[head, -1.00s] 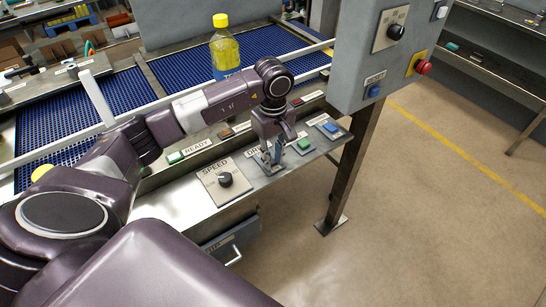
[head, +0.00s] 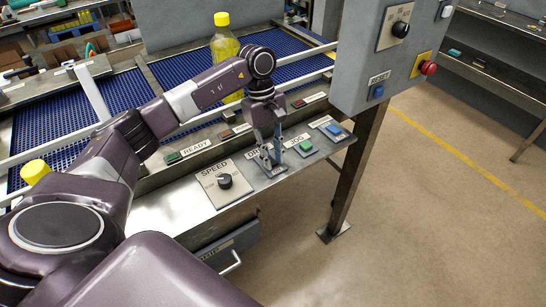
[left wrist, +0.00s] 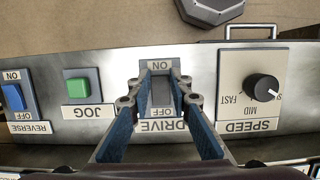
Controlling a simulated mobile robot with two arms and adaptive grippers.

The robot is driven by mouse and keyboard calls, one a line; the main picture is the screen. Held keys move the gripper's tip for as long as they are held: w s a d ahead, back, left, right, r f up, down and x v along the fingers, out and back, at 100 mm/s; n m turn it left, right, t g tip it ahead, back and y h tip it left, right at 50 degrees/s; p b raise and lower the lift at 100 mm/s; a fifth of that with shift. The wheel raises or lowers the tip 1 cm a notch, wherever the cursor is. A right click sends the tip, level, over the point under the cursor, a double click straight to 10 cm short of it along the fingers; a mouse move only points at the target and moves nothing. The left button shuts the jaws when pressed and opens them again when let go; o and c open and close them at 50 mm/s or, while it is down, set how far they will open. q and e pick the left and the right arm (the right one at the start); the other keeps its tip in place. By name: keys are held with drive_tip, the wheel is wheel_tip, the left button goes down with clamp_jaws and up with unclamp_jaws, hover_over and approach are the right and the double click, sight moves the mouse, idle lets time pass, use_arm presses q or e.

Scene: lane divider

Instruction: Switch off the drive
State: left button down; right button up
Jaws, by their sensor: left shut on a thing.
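The drive switch (left wrist: 161,95) sits on the front panel between the jog and speed plates, with ON and OFF labels at its two ends. My left gripper (head: 269,160) is over it, pointing down. In the left wrist view its two blue-padded fingers (left wrist: 161,84) are on either side of the grey switch lever and shut on it. The fingers partly hide the switch plate, and I cannot tell the lever's exact tilt. The DRIVE label shows upside down in that view. My right gripper is not in view.
Close beside are the speed knob (head: 224,181), the green jog button (head: 306,145) and the blue reverse switch (head: 333,128). The ready lamp (head: 173,156) looks dark green. A yellow bottle (head: 222,47) stands on the blue conveyor. A grey control box (head: 350,65) rises at the right.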

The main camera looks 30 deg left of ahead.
use_arm(q)
drive_tip(key=c, duration=1.8)
unclamp_jaws()
drive_tip(key=shift+o, duration=0.2)
drive_tip(key=v, duration=1.2)
